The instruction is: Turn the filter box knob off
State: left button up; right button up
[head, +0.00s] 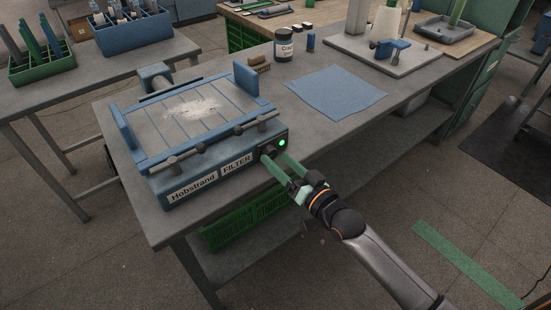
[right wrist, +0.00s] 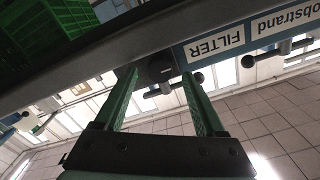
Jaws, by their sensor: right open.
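The filter box (head: 220,165) is a blue box labelled "Hobstrand FILTER" on the grey table, with a slatted, dusty top. Its front panel also shows in the right wrist view (right wrist: 237,35). A green light (head: 282,143) glows at the front right. The dark round knob (right wrist: 160,68) sits on the front panel beside the FILTER label (right wrist: 215,46). My right gripper (right wrist: 165,85) is open, its two green fingers on either side of the knob. In the head view my right gripper (head: 272,162) reaches the box's front right corner and partly hides the knob. Contact with the knob cannot be told.
A blue cloth (head: 335,92) lies on the table right of the box. A green crate (head: 245,220) sits on the shelf below. The floor at right is mostly clear.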

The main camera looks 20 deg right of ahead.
jog(key=shift+x, duration=1)
grip_shut()
